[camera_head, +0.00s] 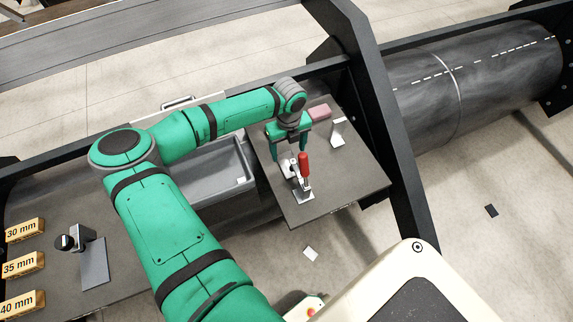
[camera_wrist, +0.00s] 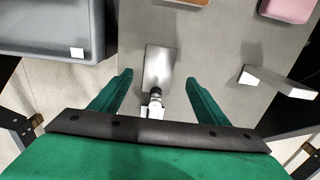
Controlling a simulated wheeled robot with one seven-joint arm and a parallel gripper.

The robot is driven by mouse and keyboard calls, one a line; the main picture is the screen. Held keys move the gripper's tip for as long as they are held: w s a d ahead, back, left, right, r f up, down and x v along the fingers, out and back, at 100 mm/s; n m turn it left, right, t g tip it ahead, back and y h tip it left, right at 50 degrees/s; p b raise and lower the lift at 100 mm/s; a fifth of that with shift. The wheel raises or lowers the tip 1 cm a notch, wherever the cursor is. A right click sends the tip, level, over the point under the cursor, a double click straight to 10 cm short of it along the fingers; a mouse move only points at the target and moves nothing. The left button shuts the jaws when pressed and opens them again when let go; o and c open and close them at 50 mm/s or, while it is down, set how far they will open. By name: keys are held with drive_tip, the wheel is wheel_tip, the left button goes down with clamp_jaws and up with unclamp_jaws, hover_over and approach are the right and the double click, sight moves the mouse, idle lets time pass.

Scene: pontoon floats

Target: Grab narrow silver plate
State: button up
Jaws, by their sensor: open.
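A narrow silver plate (camera_wrist: 158,62) lies on the dark table, between my fingers as the wrist view looks down. In the head view only a pale bit of it (camera_head: 287,170) shows beneath my gripper. A small metal clamp (camera_wrist: 154,104) meets the plate's near end. In the head view this clamp has a red upright handle (camera_head: 304,163) and a silver foot (camera_head: 303,195). My gripper (camera_head: 290,156) is open and empty, with green fingers (camera_wrist: 159,78) on both sides of the plate. I cannot tell how high the fingertips are above it.
A silver angled bracket (camera_head: 338,131) and a pink block (camera_head: 320,113) stand at the right. A grey bin (camera_head: 215,170) is to the left. Another silver plate (camera_head: 94,263) lies by a dark fixture near labelled yellow blocks (camera_head: 24,265). A dark frame post borders the table's right.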

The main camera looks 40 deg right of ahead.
sight(289, 165)
drive_tip(key=shift+s+a+f, duration=0.1)
drive_tip(key=shift+s+f, duration=0.1)
drive_tip(key=shift+f, duration=1.45)
drive_tip(key=shift+s+a+f, duration=0.1)
drive_tip(key=shift+s+f, duration=0.1)
drive_tip(key=shift+f, duration=1.4)
drive_tip(key=c, duration=1.3)
